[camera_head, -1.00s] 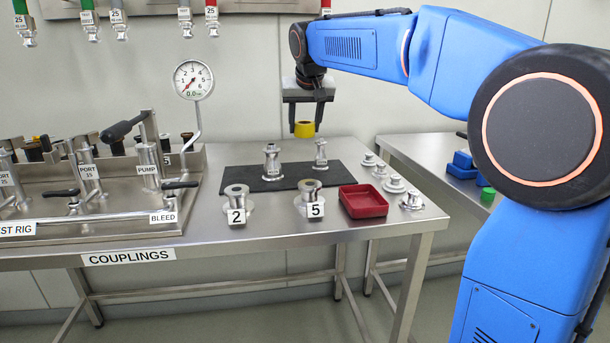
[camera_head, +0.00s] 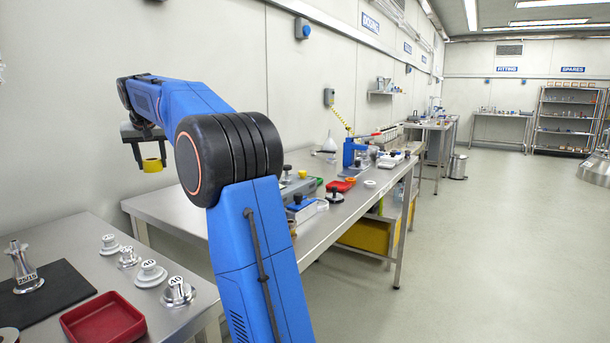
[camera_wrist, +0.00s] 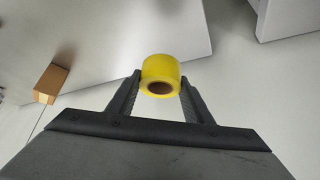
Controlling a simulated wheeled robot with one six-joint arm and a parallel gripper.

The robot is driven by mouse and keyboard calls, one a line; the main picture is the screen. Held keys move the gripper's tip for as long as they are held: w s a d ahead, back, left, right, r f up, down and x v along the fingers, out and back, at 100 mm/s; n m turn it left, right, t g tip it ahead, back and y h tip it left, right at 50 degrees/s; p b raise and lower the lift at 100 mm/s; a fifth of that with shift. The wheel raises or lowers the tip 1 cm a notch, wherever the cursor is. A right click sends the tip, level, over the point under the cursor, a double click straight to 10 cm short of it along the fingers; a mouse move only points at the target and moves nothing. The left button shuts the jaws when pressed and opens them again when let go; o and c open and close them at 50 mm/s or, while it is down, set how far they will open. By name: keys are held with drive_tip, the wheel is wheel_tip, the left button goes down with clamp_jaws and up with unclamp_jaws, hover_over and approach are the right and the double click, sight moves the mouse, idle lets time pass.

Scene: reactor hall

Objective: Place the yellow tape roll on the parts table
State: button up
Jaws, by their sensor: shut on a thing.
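The yellow tape roll (camera_head: 153,165) is held in my gripper (camera_head: 148,162), raised in the air near the wall at the left of the head view. In the wrist view the roll (camera_wrist: 160,76) sits between the two dark fingertips (camera_wrist: 160,84), with its brown core showing. The fingers are shut on its sides, and nothing touches it from below. I cannot tell which table in view is the parts table; no sign in view names one so.
A steel table with a red tray (camera_head: 103,318) and several labelled flanges (camera_head: 150,272) is at the lower left. Another steel bench (camera_head: 325,218) stands beyond my arm with a blue press (camera_head: 352,152) and small items on it. Open floor (camera_head: 470,240) lies to the right.

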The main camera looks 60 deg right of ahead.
drive_tip(key=shift+d, duration=0.65)
drive_tip(key=shift+a+f, duration=0.1)
drive_tip(key=shift+f, duration=4.9)
drive_tip(key=shift+f, duration=0.15)
drive_tip(key=o, duration=1.1)
drive_tip(key=shift+o, duration=0.2)
drive_tip(key=v, duration=1.2)
